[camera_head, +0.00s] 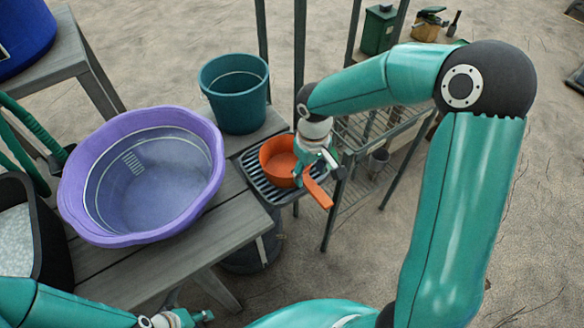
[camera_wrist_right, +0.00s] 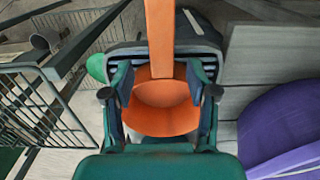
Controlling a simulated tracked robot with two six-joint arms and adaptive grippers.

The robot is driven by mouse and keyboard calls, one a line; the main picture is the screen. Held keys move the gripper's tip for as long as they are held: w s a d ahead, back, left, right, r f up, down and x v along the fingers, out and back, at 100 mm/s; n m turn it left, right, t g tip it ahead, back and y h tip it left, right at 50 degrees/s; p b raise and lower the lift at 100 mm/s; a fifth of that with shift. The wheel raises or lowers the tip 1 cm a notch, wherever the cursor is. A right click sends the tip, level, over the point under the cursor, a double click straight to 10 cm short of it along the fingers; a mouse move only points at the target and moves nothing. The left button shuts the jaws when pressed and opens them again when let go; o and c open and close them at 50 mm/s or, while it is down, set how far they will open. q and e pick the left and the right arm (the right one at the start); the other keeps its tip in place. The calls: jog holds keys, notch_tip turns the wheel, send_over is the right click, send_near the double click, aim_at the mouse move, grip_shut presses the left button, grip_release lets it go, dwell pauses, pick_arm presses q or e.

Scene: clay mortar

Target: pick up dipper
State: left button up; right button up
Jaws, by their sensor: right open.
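The orange dipper (camera_head: 276,162) rests on a dark slatted rack (camera_head: 262,190), its flat handle (camera_head: 318,193) pointing toward the front right. My right gripper (camera_head: 318,166) is above the dipper, near where bowl and handle meet, and partly covers it. In the right wrist view the open fingers (camera_wrist_right: 162,96) stand on either side of the dipper (camera_wrist_right: 165,112), with the handle running up between them and gaps at both sides. My left gripper (camera_head: 178,319) is at the bottom edge, far from the dipper; its jaws are too small and cut off to judge.
A purple basin (camera_head: 72,185) sits on a grey wooden bench (camera_head: 190,258), left of the rack. A teal bucket (camera_head: 238,108) stands behind. A wire shelf (camera_head: 345,200) with metal posts is right of the dipper. A black bin (camera_head: 48,225) stands at the left.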

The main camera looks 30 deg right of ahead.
aim_at(306, 179)
jog(key=shift+w+a+f+p, duration=0.15)
jog(key=shift+w+f, duration=0.1)
jog(key=shift+f, duration=1.05)
jog(key=shift+w+f+p, duration=0.15)
jog(key=shift+w+f, duration=0.05)
jog(key=shift+f, duration=1.1)
grip_shut()
